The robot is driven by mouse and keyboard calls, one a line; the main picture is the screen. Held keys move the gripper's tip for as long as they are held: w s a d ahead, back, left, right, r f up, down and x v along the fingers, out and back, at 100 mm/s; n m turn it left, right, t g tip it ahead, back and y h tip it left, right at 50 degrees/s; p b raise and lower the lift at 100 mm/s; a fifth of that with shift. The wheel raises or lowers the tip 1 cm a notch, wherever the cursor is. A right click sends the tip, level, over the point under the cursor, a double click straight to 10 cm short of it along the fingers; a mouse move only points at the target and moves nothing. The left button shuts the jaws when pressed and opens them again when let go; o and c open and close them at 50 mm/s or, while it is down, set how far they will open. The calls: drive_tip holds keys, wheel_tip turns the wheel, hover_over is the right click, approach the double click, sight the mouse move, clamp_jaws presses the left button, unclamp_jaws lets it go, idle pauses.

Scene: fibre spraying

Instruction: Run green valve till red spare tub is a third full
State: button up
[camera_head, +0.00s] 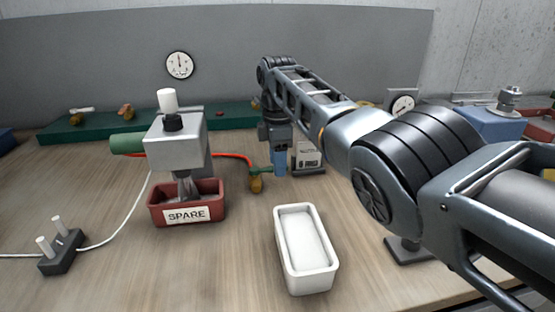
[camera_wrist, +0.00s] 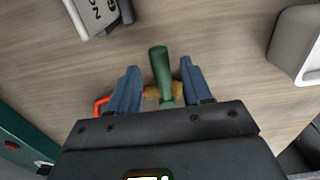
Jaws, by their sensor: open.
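The red tub (camera_head: 187,214) labelled SPARE stands on the bench under the nozzle of a grey spray unit (camera_head: 178,142). Something greyish shows inside it, but the nozzle hides much of the inside and I cannot tell its level. The valve has a green handle (camera_wrist: 158,62) and a brass body (camera_wrist: 152,92); its brass part also shows in the head view (camera_head: 255,184), at the end of an orange-red hose. My gripper (camera_wrist: 158,80) is open, with its blue fingers on either side of the valve. I cannot tell whether they touch it.
A white tray (camera_head: 281,252) sits on the bench front centre. A black box with two white switches (camera_head: 60,250) and a white cable lie at left. A small labelled box (camera_head: 308,157) stands just right of my gripper. A green strip (camera_head: 80,129) runs along the back.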

drive_tip(key=shift+r, duration=3.9)
drive_tip(key=shift+s, duration=0.1)
